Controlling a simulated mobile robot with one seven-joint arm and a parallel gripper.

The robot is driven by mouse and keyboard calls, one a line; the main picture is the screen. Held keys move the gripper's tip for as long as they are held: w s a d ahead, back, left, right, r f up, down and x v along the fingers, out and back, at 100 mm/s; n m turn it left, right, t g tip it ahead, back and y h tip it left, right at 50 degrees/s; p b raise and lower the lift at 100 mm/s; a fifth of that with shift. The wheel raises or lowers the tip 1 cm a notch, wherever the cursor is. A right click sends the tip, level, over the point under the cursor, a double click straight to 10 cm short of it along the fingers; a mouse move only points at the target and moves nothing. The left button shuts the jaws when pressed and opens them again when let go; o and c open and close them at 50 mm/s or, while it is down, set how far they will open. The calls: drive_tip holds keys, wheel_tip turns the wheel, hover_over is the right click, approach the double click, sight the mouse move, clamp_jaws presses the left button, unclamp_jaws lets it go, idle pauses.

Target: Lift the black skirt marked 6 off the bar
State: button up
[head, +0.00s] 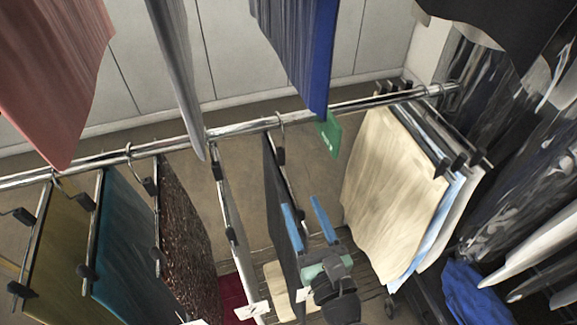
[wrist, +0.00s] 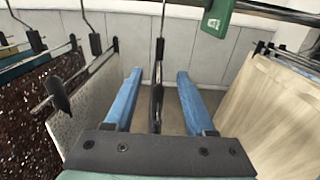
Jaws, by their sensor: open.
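A black skirt (head: 278,205) hangs from a clip hanger on the chrome bar (head: 240,128), near the middle in the head view. A small white tag (head: 303,294) shows low by it; I cannot read its number. In the wrist view a dark hanger with its clip (wrist: 157,95) hangs almost edge-on. My gripper (head: 306,212) has blue fingers and is open below the bar, beside the skirt. In the wrist view its fingers (wrist: 158,76) stand on either side of the hanger, with space at both sides. The skirt's lower part is partly hidden behind my gripper.
A white-grey garment (head: 230,225) and a brown speckled one (head: 183,215) hang to the left. A green tag (head: 329,134) hangs on the bar to the right. Cream garments (head: 385,190) hang further right. A blue garment (head: 300,50) and others hang above.

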sight(281, 159)
drive_tip(key=b+x, duration=0.1)
drive_tip(key=x, duration=1.1)
drive_tip(key=shift+w+a+r, duration=0.1)
drive_tip(key=shift+w+a, duration=0.05)
drive_tip(key=shift+a, duration=0.05)
drive_tip(key=shift+x, duration=0.85)
drive_tip(key=shift+w, duration=0.1)
drive_tip(key=shift+f, duration=0.2)
drive_tip(key=c, duration=0.8)
clamp_jaws()
drive_tip(key=shift+f, duration=0.1)
